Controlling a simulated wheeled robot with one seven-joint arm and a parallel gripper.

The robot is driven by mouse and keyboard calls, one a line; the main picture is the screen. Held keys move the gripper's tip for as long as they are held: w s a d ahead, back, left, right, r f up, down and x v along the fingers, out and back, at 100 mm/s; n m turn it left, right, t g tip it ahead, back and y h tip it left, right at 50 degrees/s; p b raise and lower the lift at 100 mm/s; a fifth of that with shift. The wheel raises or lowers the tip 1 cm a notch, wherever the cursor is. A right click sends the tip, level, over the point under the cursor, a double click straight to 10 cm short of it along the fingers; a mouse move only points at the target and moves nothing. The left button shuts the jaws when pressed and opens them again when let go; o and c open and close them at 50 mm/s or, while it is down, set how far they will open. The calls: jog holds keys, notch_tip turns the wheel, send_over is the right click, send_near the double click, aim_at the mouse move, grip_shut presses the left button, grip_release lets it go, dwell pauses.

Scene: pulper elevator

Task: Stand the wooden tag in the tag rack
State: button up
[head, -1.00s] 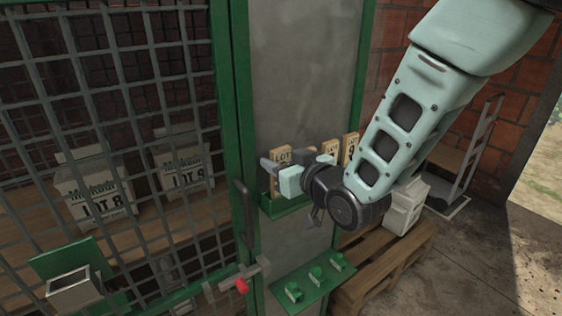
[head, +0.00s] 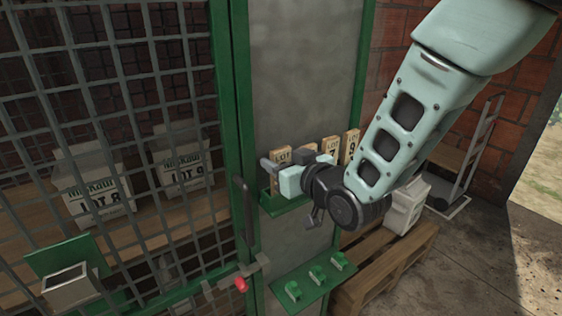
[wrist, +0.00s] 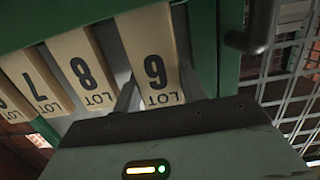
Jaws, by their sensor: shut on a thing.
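My gripper (head: 280,177) is shut on a pale wooden tag (wrist: 158,62) in front of the grey panel. In the wrist view the tag stands between the fingers, its LOT lettering upside down and its digit reading as a 6 or 9. Its top also shows in the head view (head: 282,157). The green tag rack (head: 285,205) is on the panel under the gripper. Other tags stand in a row beside the held one, including an 8 (wrist: 84,70) and a 7 (wrist: 39,80).
A green mesh door (head: 120,130) with a dark handle (head: 244,212) stands left of the panel. A green shelf (head: 315,285) with several small green blocks lies below. A pallet (head: 385,270) is at the right.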

jog(key=shift+f+b, duration=0.6)
jog(key=shift+b, duration=0.1)
jog(key=o, duration=1.1)
jog(key=shift+c, duration=0.2)
